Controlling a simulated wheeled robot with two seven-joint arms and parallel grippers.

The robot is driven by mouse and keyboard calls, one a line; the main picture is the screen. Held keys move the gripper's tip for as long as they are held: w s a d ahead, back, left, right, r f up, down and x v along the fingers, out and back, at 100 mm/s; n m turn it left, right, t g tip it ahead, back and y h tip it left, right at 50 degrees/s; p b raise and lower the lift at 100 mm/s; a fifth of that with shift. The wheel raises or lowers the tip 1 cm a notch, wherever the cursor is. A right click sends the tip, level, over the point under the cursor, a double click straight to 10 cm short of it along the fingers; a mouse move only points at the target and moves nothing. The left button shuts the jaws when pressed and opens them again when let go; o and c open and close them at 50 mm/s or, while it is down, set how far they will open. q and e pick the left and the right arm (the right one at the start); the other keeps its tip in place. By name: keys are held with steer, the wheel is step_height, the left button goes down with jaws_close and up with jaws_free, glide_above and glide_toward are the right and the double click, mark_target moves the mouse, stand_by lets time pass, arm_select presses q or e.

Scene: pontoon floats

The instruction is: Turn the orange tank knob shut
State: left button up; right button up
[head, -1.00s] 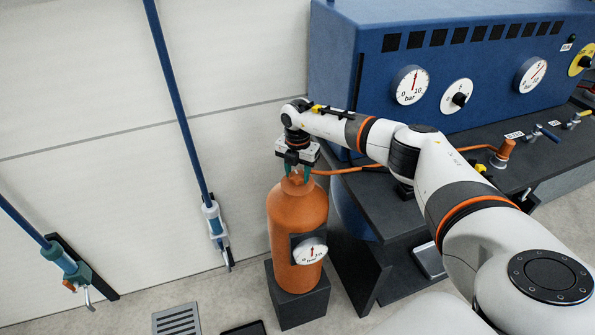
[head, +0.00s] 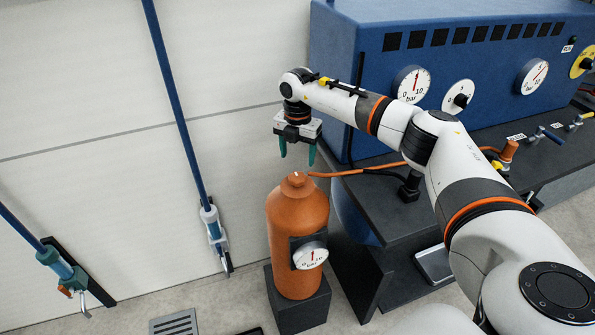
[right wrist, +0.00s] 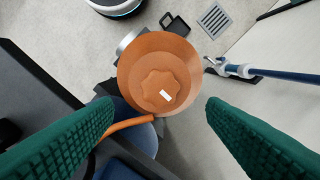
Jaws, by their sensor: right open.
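The orange tank (head: 297,228) stands upright on a dark block, with a round white gauge (head: 310,255) on its front. Its orange knob (head: 297,182) sits on top. In the right wrist view the knob (right wrist: 160,90) is lobed and carries a short white mark. My right gripper (head: 298,160) is open and empty above the knob, pointing down, its green fingers apart and clear of it. In the right wrist view the fingers stand on either side, nearer the camera than the knob. My left gripper is not in view.
An orange hose (head: 358,171) runs from the tank top across the dark bench (head: 385,215). A blue panel (head: 440,75) with gauges stands behind. Blue poles with hose fittings (head: 213,232) lean against the white wall. A floor drain (head: 174,324) lies at front left.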

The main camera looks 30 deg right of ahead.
steer(key=shift+r+b, duration=0.5)
steer(key=shift+r, duration=1.85)
